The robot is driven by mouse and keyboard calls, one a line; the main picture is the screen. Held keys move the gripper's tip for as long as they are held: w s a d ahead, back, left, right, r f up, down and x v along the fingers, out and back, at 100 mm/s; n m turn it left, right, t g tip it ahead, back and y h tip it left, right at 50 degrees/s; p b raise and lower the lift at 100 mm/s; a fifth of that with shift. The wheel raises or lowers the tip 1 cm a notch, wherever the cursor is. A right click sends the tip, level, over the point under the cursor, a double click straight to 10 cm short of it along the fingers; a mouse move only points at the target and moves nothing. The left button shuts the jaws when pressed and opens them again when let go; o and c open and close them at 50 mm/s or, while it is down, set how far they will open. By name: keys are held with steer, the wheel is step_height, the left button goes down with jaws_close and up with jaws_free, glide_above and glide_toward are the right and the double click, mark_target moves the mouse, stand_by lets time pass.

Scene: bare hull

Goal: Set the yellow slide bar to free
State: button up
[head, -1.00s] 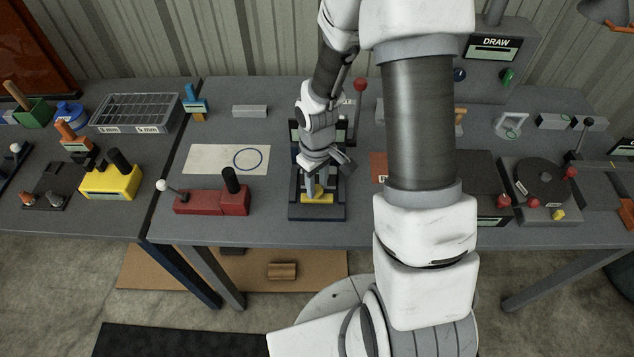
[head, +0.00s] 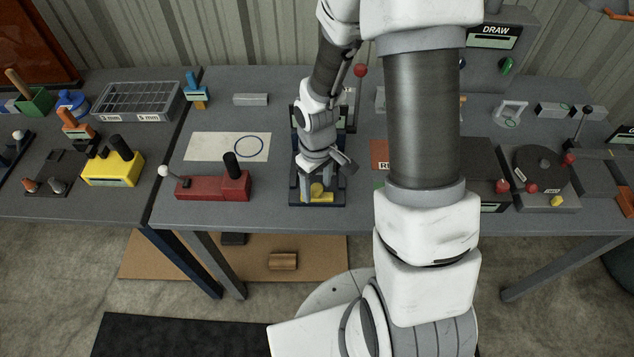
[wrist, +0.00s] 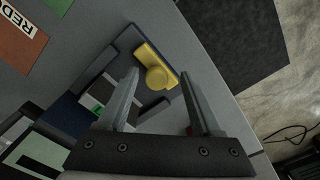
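The yellow slide bar (head: 325,198) sits at the near end of a dark blue-black fixture (head: 296,197) on the middle bench. In the wrist view the yellow bar (wrist: 147,53) shows a round knob on top, in front of the fingertips. My gripper (head: 321,192) is over the fixture, pointing down. In the wrist view my gripper (wrist: 158,75) is open, with its fingers apart and nothing held between them. The knob lies in line with the gap. Whether a finger touches the bar cannot be told. The fixture's label is partly hidden by my arm.
A red block with a black handle (head: 213,187) stands left of the fixture. A white sheet with a blue ring (head: 215,147) lies behind that block. A red-knobbed lever (head: 360,71) rises behind the fixture. My arm hides the bench right of it.

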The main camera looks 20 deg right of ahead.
steer(key=shift+w+r, duration=0.1)
steer(key=shift+r, duration=0.35)
step_height(320, 180, up, 16)
steer(key=p, duration=0.1)
steer(key=shift+r, duration=0.25)
stand_by(0.3)
step_height(320, 180, up, 8)
steer(key=m+t, duration=0.2)
glide_above(317, 188)
steer(key=s, duration=0.5)
steer(key=s+r+m+t, duration=0.3)
steer(key=s+r, duration=0.2)
steer(key=s, duration=0.2)
steer(key=shift+s+d+r+t, duration=0.3)
steer(key=shift+r, duration=0.05)
